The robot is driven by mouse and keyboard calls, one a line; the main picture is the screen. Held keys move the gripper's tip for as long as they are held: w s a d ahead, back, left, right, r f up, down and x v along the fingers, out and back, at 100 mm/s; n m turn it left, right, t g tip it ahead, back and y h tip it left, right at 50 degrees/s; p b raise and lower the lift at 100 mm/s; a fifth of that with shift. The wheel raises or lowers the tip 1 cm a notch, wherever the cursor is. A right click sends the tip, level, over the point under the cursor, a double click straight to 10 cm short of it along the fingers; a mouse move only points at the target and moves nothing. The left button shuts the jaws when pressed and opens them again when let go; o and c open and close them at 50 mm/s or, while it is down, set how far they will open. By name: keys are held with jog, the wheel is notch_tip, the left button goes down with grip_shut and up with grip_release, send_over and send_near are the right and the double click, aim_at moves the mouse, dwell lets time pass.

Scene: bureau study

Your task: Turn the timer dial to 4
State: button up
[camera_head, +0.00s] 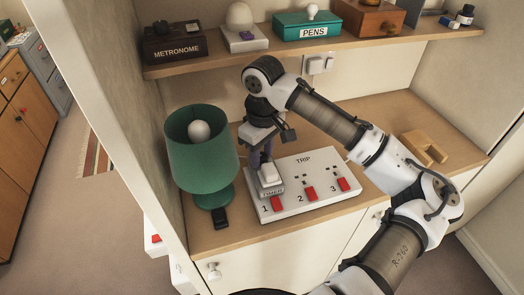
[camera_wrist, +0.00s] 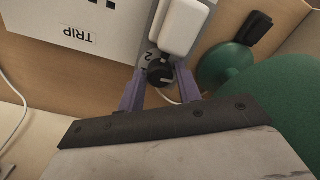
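The white timer (camera_head: 270,176) with its TIMER label sits at the left end of the white power strip (camera_head: 318,190). In the wrist view, the timer's black dial (camera_wrist: 160,73) has a pale mark on its face and the figure 2 beside it. My gripper (camera_head: 266,158) is at the timer, pointing down. In the wrist view its purple fingers (camera_wrist: 159,78) stand apart on either side of the dial. I cannot tell whether they touch it. The dial is not clear in the head view, and most of its numbers are hidden or too small to read.
The power strip has red switches (camera_head: 310,193) numbered 1 to 3. A green lamp (camera_head: 203,150) stands close on the left, with a small black object (camera_head: 220,217) by its base. A wooden block (camera_head: 424,148) lies at right. A shelf (camera_head: 300,50) with boxes runs above.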

jog(key=c, duration=0.6)
jog(key=shift+r+m, duration=0.1)
jog(key=shift+m, duration=0.3)
jog(key=shift+m+p, duration=0.55)
jog(key=shift+m, duration=0.45)
jog(key=m, duration=0.8)
jog(key=shift+m, duration=2.3)
